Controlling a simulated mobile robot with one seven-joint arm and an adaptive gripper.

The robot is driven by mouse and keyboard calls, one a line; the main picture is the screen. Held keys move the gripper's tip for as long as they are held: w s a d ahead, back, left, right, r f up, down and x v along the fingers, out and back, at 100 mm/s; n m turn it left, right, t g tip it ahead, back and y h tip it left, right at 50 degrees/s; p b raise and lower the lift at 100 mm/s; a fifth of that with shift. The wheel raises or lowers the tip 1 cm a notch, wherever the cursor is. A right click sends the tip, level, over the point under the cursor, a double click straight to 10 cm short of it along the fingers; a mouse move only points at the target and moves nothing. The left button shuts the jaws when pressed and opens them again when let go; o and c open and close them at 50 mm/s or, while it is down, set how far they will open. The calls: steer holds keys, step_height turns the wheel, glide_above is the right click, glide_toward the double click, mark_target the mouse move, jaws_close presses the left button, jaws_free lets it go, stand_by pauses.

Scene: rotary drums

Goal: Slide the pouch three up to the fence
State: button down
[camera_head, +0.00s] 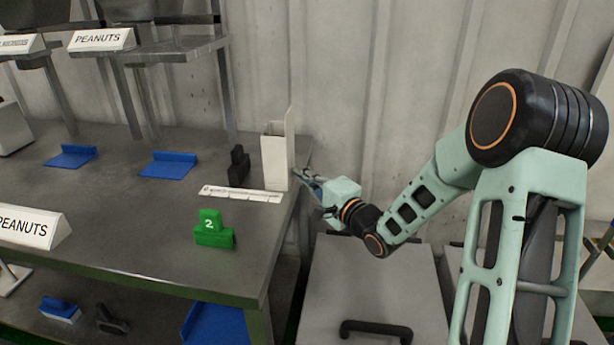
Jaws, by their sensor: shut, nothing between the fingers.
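No pouch marked three can be read in this view. A tall white pouch-like carton (275,161) with a raised back flap stands upright near the table's right edge. My gripper (306,176) is shut and empty just to the right of this carton, at the table edge. I cannot tell whether its fingertips touch the carton. A white strip with dark marks (241,194) lies flat in front of the carton. A small black stepped block (238,167) stands left of the carton. No part is clearly recognisable as the fence.
A green block marked 2 (213,230) stands nearer on the table (130,215). Blue angled pieces (168,165) lie farther left. A PEANUTS sign (30,227) is at the left edge. A grey surface with a black handle (375,331) lies below my arm. The table's middle is clear.

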mark_target(274, 172)
steer(key=a, duration=0.4)
steer(key=w+a, duration=0.1)
steer(key=a, duration=0.2)
steer(key=shift+w, duration=0.1)
stand_by(0.4)
